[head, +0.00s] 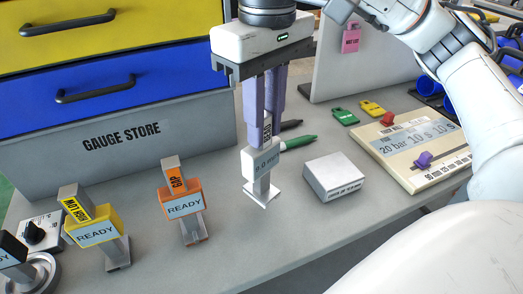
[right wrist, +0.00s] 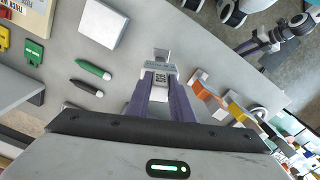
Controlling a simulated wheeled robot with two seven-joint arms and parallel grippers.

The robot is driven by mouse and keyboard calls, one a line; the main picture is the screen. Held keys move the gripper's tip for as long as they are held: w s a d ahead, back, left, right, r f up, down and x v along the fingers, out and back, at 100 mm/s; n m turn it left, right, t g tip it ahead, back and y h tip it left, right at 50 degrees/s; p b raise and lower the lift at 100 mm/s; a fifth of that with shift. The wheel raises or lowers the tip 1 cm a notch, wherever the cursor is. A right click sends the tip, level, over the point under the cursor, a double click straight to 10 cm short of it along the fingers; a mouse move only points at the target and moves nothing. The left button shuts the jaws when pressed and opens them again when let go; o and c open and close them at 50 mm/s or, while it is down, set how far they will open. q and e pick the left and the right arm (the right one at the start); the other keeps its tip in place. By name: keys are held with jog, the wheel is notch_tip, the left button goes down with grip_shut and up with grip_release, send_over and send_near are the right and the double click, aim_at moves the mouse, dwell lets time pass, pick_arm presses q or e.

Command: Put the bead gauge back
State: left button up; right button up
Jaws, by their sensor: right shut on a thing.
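My right gripper (head: 266,132) points down and is shut on a white gauge (head: 261,166) with a pale label that reads about "9.0 mm" and a metal foot. I take this to be the bead gauge. In the right wrist view the gauge (right wrist: 160,68) sits between the purple fingers of the right gripper (right wrist: 160,84), with a dark code patch facing the camera. It is upright; I cannot tell whether its foot touches the grey worktop (head: 300,228).
Left of it stand an orange gap gauge (head: 184,207) and a yellow high-low gauge (head: 94,233), both marked READY. A white box (head: 334,177) lies to the right, green and dark markers (head: 299,142) behind. The grey gauge store (head: 120,145) stands behind left.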

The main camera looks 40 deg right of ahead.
jog(key=shift+f, duration=0.35)
notch_tip(320, 180, down, 3)
jog(key=shift+f, duration=0.1)
jog(key=shift+f+b, duration=0.2)
jog(key=shift+b, duration=0.1)
jog(key=o, duration=1)
pick_arm(q)
jog(key=shift+w, duration=0.55)
jog(key=shift+s+r, duration=0.1)
jog(key=shift+r, duration=0.05)
pick_arm(e)
jog(key=shift+r, duration=0.15)
